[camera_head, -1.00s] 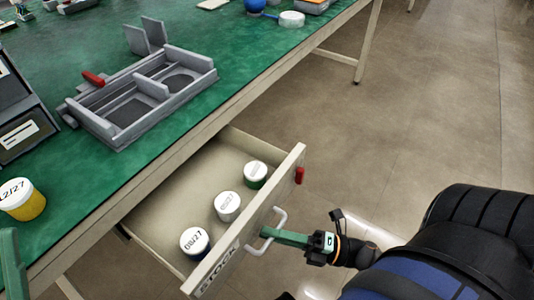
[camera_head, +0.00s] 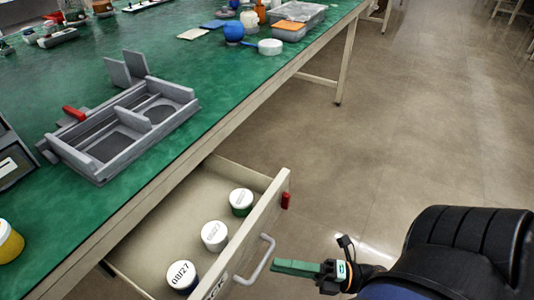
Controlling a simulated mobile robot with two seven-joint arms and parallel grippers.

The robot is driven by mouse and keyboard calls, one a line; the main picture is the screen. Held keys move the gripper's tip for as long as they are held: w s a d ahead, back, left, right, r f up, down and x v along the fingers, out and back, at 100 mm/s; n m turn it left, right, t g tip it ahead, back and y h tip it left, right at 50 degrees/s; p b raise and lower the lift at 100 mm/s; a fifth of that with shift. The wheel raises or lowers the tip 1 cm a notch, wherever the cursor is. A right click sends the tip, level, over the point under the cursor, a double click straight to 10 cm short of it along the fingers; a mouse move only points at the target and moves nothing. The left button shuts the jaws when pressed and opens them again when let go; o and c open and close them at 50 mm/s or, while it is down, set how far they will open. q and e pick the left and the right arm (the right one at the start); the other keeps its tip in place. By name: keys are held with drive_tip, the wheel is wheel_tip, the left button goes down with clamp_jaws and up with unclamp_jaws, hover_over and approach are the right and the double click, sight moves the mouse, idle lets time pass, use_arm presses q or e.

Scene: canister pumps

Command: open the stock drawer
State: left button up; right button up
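The stock drawer (camera_head: 135,256) stands pulled out from under the green-topped bench. Its pale front panel (camera_head: 262,222) has a light looped handle (camera_head: 264,262) and a partly visible label. Three white-lidded canisters stand inside: one with a green body (camera_head: 241,202), one pale (camera_head: 214,236) and one with a dark blue body (camera_head: 182,276). My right gripper (camera_head: 276,267) has green fingers and is just to the right of the handle, apparently clear of it. The fingers overlap from this angle, so their opening is unclear. My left gripper is not in view.
A grey divided tray (camera_head: 150,148) with a red part lies on the green bench top (camera_head: 195,70). A yellow canister (camera_head: 8,243) stands at the left edge. A red tab (camera_head: 285,200) sits on the drawer front. The floor on the right is free.

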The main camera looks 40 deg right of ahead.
drive_tip(key=v, duration=0.7)
drive_tip(key=shift+s+d, duration=0.3)
drive_tip(key=shift+f, duration=0.1)
